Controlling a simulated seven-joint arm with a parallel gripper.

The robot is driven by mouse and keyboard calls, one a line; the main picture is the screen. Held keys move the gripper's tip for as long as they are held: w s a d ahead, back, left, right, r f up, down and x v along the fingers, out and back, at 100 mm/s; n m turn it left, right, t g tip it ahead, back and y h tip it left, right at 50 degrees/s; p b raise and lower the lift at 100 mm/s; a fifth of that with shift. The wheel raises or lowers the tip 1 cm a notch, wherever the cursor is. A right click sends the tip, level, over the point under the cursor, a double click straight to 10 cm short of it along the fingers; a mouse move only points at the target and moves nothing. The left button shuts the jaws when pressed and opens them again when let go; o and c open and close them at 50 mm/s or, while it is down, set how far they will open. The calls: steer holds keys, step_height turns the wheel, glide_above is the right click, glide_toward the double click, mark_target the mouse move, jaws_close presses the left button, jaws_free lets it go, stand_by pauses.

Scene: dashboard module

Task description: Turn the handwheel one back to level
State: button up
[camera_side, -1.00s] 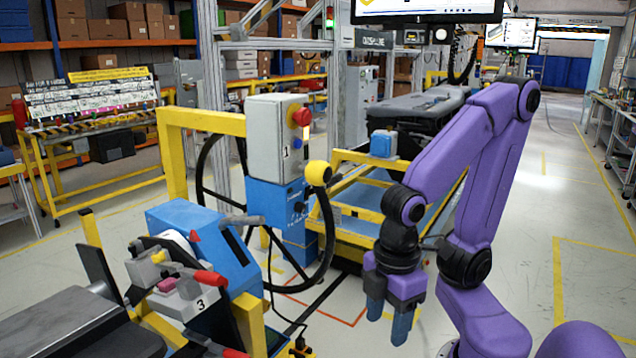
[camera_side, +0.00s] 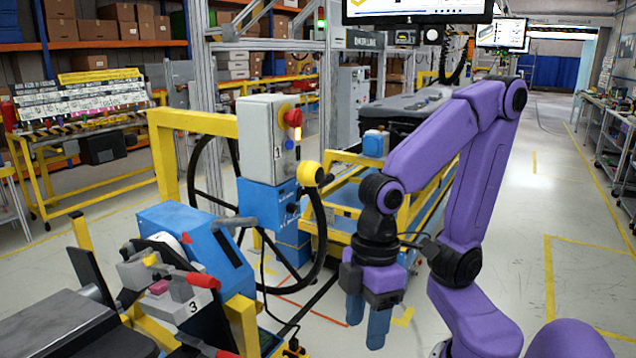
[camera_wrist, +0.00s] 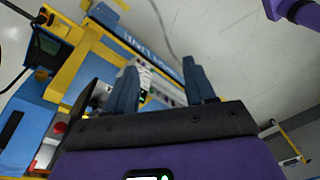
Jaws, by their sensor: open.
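The handwheel (camera_side: 318,255) is a large black ring standing behind the grey control box marked 1. A yellow ball knob (camera_side: 312,174) sits on its right side in the side view. Part of the wheel is hidden by the box and the blue housing. My gripper (camera_side: 366,322) hangs pointing down to the right of the wheel and below the knob, apart from both. Its two blue fingers are open with nothing between them. In the wrist view the open fingers (camera_wrist: 165,90) show over a blue and yellow frame; I cannot make out the wheel there.
The grey box (camera_side: 268,140) with a red button (camera_side: 293,117) stands left of the knob. A blue machine with a red-handled clamp marked 3 (camera_side: 185,300) is at front left. A yellow-railed cart (camera_side: 345,215) stands behind my gripper.

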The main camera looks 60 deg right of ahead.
steer(key=w+a+r+m+y, duration=0.4)
steer(key=w+a+r, duration=0.2)
steer(key=r, duration=0.2)
steer(key=w+a+r+m+y, duration=0.3)
steer(key=w+a+r+m, duration=0.25)
steer(key=w+r, duration=0.2)
steer(key=w+d+r+m+t+y, duration=0.1)
steer(key=w+d+r+m+y, duration=0.2)
steer(key=w+d, duration=0.45)
steer(key=w+d+r+m+t, duration=0.1)
steer(key=w+d+r+m, duration=0.3)
steer(key=d, duration=0.6)
steer(key=d+r+m+t+y, duration=0.1)
steer(key=d+r+t, duration=0.15)
steer(key=d, duration=1.05)
steer(key=d+r+m+t+y, duration=0.1)
steer(key=d+r+t, duration=0.15)
steer(key=d, duration=1.05)
steer(key=s+d+f+m+t+h, duration=0.1)
steer(key=d+f+m+t, duration=0.1)
steer(key=d+f, duration=0.65)
steer(key=m+t+h, duration=0.1)
steer(key=m+t, duration=0.1)
glide_toward(330, 179)
steer(key=x, duration=1.2)
